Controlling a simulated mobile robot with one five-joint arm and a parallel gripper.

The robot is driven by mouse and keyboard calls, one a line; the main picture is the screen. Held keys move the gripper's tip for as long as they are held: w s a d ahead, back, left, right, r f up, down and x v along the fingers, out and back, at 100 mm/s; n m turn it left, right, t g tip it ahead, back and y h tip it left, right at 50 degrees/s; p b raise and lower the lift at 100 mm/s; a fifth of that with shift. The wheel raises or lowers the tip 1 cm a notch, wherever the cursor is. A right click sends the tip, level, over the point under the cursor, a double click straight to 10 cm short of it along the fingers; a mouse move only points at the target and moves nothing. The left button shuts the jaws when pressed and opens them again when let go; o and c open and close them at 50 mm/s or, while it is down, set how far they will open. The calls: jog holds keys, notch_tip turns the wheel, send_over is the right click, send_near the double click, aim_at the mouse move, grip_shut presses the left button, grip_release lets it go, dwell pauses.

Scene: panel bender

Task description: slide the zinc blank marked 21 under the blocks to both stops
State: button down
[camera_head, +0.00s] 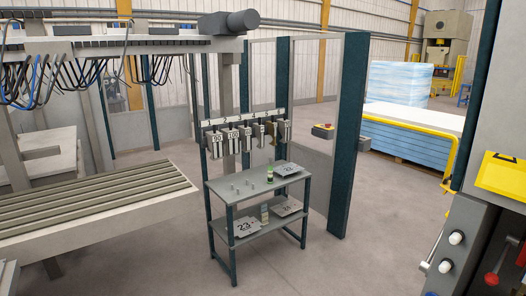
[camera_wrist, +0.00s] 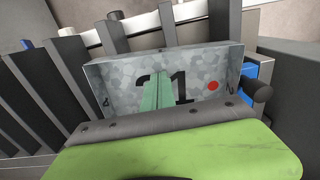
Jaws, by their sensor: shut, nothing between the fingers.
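The speckled grey zinc blank marked 21 (camera_wrist: 203,67) is in the middle of the wrist view, with a red dot at its right. My gripper (camera_wrist: 158,76) is shut, its two pale green fingers together and empty, in front of the number. They hide part of the marking; whether they touch the blank I cannot tell. Dark blocks or bars (camera_wrist: 112,36) stand behind the blank's upper edge. I cannot make out the two stops for certain. The blank's lower edge is hidden by my gripper. Neither this blank nor my gripper shows in the head view.
Dark slats (camera_wrist: 33,100) lie left of the blank; a dark round knob (camera_wrist: 263,92) and a blue part (camera_wrist: 249,70) are at its right. In the head view, a shelf stand (camera_head: 240,194) holds other numbered plates. A slatted machine bed (camera_head: 95,205) is at left. Floor between is clear.

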jog(key=shift+f, duration=0.15)
jog(key=shift+w+a, duration=0.3)
jog(key=shift+w, duration=0.05)
dwell(0.5)
notch_tip(320, 180, up, 7)
jog(key=p, duration=0.6)
jog(key=shift+p, duration=0.4)
